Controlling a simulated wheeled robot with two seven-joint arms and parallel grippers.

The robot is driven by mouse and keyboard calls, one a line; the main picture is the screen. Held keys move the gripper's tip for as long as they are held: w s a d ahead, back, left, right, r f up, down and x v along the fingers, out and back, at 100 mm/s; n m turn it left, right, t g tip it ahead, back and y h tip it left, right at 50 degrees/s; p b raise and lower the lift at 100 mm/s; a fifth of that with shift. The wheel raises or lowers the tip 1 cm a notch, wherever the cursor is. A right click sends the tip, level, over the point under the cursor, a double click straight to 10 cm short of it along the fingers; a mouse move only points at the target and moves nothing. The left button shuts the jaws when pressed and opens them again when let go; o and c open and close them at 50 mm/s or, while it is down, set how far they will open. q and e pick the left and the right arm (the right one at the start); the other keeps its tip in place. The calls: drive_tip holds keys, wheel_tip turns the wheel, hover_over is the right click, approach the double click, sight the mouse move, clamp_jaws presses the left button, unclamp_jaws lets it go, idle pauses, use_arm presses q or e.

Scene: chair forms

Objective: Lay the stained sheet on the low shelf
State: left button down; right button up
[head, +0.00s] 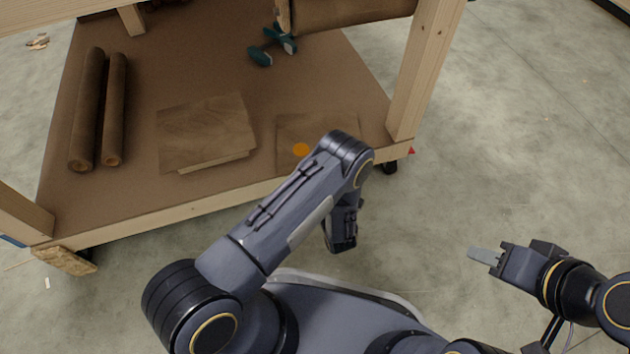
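The stained sheet (290,128) is a flat brown sheet with an orange spot near its middle. It lies on the low shelf (215,70) of the wooden frame, close to the front edge at the right. My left arm's elbow hides part of its right side. My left gripper (342,240) hangs below that elbow, in front of the shelf; its fingers cannot be made out. My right gripper (484,256) is over the floor at the lower right, apart from the shelf. Its fingers show edge-on, and I see nothing held in it.
A brown block or stack of sheets (205,130) lies left of the stained sheet. Two brown rolls (100,110) lie at the shelf's left. A dark green tool (275,47) is farther back. A wooden post (425,70) stands at the front right corner. The concrete floor at right is clear.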

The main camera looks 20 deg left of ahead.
use_arm(q)
drive_tip(key=shift+f, duration=0.45)
drive_tip(key=c, duration=1.7)
unclamp_jaws()
